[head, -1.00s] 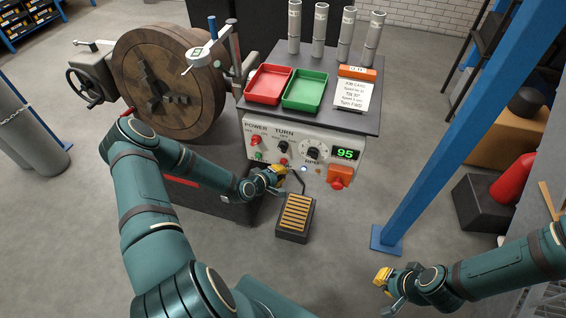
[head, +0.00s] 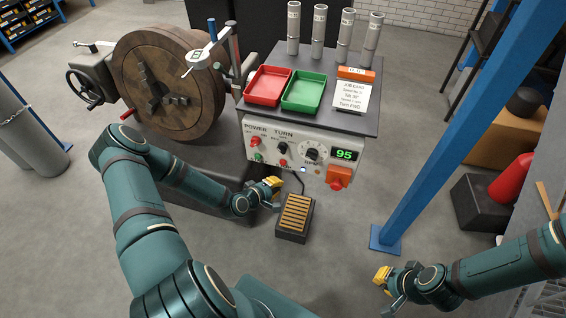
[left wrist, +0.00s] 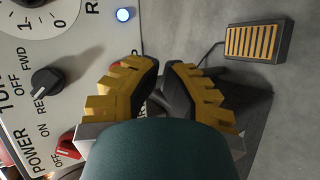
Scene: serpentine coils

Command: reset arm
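My left gripper (head: 276,190) hangs in front of the control panel (head: 300,150), just left of and above the pedal in the head view. In the left wrist view its yellow-backed fingers (left wrist: 162,66) come together with dark tips almost meeting and nothing seen between them. The panel's dark selector knob (left wrist: 47,81) and a lit blue-white button (left wrist: 124,15) are to their left, apart from them. My right gripper (head: 386,290) is over the floor at the lower right, clear of objects; its finger gap is too small to judge.
A slatted foot pedal (head: 295,213) lies on the floor below the panel. A blue post (head: 440,135) stands right of the panel. Red (head: 268,86) and green (head: 304,91) trays sit on top. Floor in front is open.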

